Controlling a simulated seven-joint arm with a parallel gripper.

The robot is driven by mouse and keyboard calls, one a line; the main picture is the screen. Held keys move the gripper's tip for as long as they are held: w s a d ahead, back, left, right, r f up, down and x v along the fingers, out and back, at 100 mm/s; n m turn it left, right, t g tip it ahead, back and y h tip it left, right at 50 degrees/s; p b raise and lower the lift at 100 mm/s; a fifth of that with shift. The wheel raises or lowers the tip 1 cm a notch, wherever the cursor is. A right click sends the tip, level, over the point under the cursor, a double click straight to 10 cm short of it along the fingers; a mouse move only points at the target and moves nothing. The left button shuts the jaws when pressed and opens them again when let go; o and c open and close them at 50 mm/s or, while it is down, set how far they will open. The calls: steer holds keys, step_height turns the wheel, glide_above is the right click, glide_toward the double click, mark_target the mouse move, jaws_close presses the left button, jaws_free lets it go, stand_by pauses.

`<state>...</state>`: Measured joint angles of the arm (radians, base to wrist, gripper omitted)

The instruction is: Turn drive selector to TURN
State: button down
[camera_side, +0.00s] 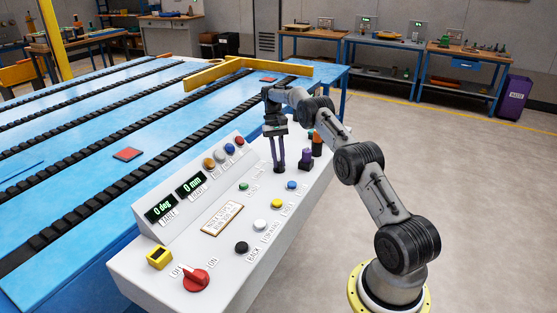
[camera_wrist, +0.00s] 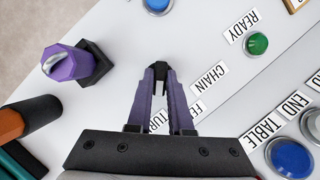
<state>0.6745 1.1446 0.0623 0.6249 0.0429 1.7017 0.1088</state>
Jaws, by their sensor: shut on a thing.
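My gripper (camera_side: 279,169) points down at the far part of the white control panel (camera_side: 185,262). In the wrist view, the long purple fingers of my gripper (camera_wrist: 162,72) come close together at their tips. They are shut on the drive selector, which is mostly hidden; only something dark shows at the tips. The CHAIN label (camera_wrist: 207,77) lies to the right of the tips. A label reading TUR (camera_wrist: 156,120) shows between the fingers, its end hidden. Which way the selector points cannot be told.
A purple knob on a black base (camera_wrist: 68,63) stands left of the fingers, with an orange-and-black handle (camera_wrist: 28,117) nearby. The green READY button (camera_wrist: 257,43) and blue END TABLE button (camera_wrist: 290,158) are at the right. The displays read 0 deg (camera_side: 160,208) and 0 mm (camera_side: 191,184).

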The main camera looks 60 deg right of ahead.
mark_target(280, 164)
steer(key=shift+w+r, duration=0.1)
stand_by(0.3)
steer(key=c, duration=0.8)
jaws_free()
steer(key=shift+r, duration=0.35)
step_height(280, 164, up, 3)
steer(key=shift+f, duration=0.15)
steer(key=s+a+r, duration=0.2)
steer(key=s+r, duration=0.1)
steer(key=s+a+r, duration=0.3)
steer(key=s, duration=0.1)
steer(key=s+a+r, duration=0.3)
steer(key=s, duration=0.1)
steer(key=shift+s+a+r, duration=0.15)
steer(key=shift+a+r, duration=0.1)
